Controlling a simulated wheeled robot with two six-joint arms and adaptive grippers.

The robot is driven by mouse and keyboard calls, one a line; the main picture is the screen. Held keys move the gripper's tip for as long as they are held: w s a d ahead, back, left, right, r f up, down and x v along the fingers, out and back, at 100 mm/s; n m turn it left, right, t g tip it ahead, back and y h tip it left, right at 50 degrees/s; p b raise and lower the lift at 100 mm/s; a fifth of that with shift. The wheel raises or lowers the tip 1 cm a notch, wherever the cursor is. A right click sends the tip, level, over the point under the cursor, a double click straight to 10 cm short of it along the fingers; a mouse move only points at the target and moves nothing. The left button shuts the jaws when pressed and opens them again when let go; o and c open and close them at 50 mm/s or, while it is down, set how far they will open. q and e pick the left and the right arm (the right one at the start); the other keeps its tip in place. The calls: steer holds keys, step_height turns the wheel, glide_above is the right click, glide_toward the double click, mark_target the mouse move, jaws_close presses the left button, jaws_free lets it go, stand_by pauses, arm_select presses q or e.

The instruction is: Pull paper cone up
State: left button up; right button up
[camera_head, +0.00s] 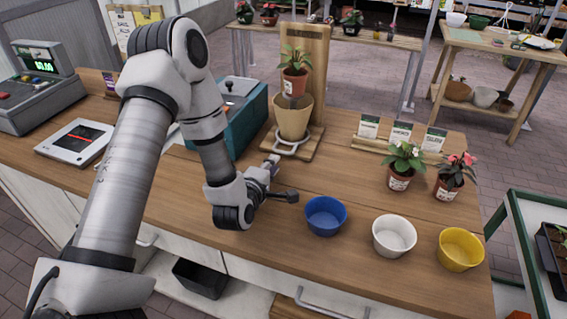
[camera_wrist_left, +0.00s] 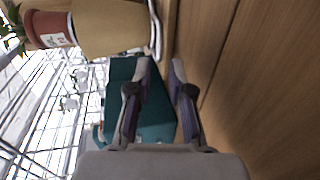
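The tan paper cone (camera_head: 293,117) stands upright at a metal ring (camera_head: 290,139) on a wooden stand (camera_head: 313,75). The cone (camera_wrist_left: 112,28) and pot (camera_wrist_left: 55,29) lie sideways at the upper left there. My right gripper is out of view.
A teal box (camera_head: 242,112) stands left of the stand. Blue (camera_head: 325,216), white (camera_head: 394,236) and yellow (camera_head: 460,249) bowls line the counter's front right. Two potted plants (camera_head: 405,166) and seed packets (camera_head: 400,134) stand behind them.

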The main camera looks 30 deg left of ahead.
mark_target(281, 163)
arm_select(q)
steer(key=shift+w+a+p, duration=0.15)
steer(key=shift+w+p, duration=0.15)
steer(key=shift+w, duration=0.1)
steer(key=p+x, duration=0.1)
steer(key=x, duration=0.5)
steer(key=shift+w+a+f, duration=0.1)
steer(key=shift+w+f, duration=0.05)
steer(key=shift+w, duration=0.15)
steer(key=shift+s, duration=0.1)
jaws_close()
